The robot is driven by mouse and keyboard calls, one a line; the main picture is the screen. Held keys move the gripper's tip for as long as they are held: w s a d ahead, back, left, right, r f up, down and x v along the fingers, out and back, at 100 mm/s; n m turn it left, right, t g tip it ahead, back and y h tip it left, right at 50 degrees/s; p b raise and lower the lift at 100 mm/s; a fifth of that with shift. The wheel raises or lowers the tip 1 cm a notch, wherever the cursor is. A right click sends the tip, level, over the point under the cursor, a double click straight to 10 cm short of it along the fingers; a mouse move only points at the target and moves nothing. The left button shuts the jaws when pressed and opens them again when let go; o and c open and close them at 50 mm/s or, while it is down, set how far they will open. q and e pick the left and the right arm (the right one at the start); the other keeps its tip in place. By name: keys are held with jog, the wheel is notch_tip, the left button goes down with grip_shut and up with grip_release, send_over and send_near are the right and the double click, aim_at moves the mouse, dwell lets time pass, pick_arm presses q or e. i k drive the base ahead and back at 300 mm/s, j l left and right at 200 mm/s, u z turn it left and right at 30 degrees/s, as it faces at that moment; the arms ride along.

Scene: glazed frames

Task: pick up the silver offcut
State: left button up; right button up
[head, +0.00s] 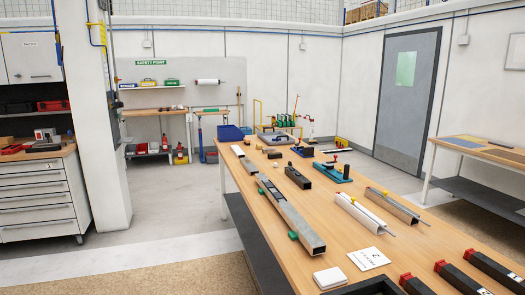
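I cannot single out the silver offcut with certainty. A long silver-grey bar (298,223) lies along the left edge of the wooden workbench (338,262), with green pads beside it. A pale silver profile (357,212) and a greyer profile (392,205), each with a thin rod and a yellow part, lie at the middle right. Small pieces (274,155) lie near the bench's far end, too small to tell their material. Neither of my grippers is in view.
A black block (298,178), a blue-based clamp tool (333,171) and a blue bin (230,133) stand farther back. Black bars with red ends (462,277), a white card (369,258) and a white stack (330,278) are nearer. Floor left of the bench is clear.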

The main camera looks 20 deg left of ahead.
aim_at(265, 151)
jog(key=i+j+u, duration=0.1)
jog(key=i+j, duration=1.15)
jog(key=i, duration=0.15)
jog(key=i+j+u, duration=0.15)
jog(key=i+j, duration=0.45)
jog(key=i+j+z, duration=0.1)
jog(key=z, duration=0.6)
jog(key=i+j+z, duration=0.25)
jog(key=j+z, duration=0.2)
jog(key=j, duration=0.15)
jog(key=i+j+z, duration=0.1)
jog(key=j+z, duration=0.3)
jog(key=j, duration=0.25)
jog(key=j+z, duration=0.45)
jog(key=j, duration=0.3)
